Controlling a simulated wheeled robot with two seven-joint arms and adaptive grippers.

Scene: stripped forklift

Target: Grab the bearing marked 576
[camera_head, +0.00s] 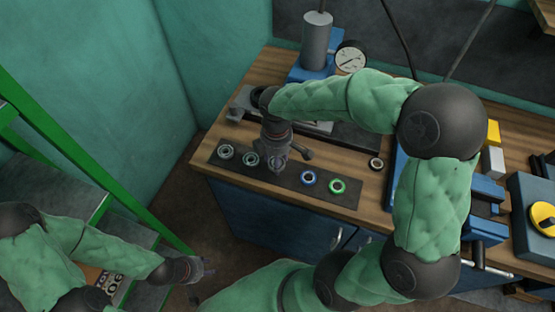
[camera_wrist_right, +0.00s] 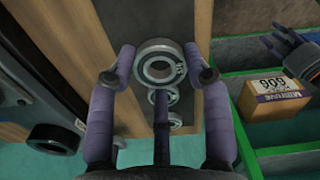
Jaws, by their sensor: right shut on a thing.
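My right gripper (camera_head: 278,165) reaches down over the dark mat (camera_head: 289,181) on the wooden bench. In the right wrist view the right gripper (camera_wrist_right: 160,60) is shut on a grey bearing (camera_wrist_right: 159,63), one purple finger on each side. Its face has a marking that I cannot read for sure. Two more grey bearings (camera_head: 226,152) (camera_head: 250,159) lie left of the gripper in the head view. A blue-ringed bearing (camera_head: 308,178) and a green-ringed bearing (camera_head: 337,186) lie to its right. My left gripper (camera_head: 205,270) is low at the left, empty, its fingers apart in the wrist view (camera_wrist_right: 284,42).
A press with a gauge (camera_head: 350,57) stands behind. A green-edged shelf holds a labelled box (camera_wrist_right: 273,97) near my left gripper. Blue tools (camera_head: 487,215) crowd the bench's right side.

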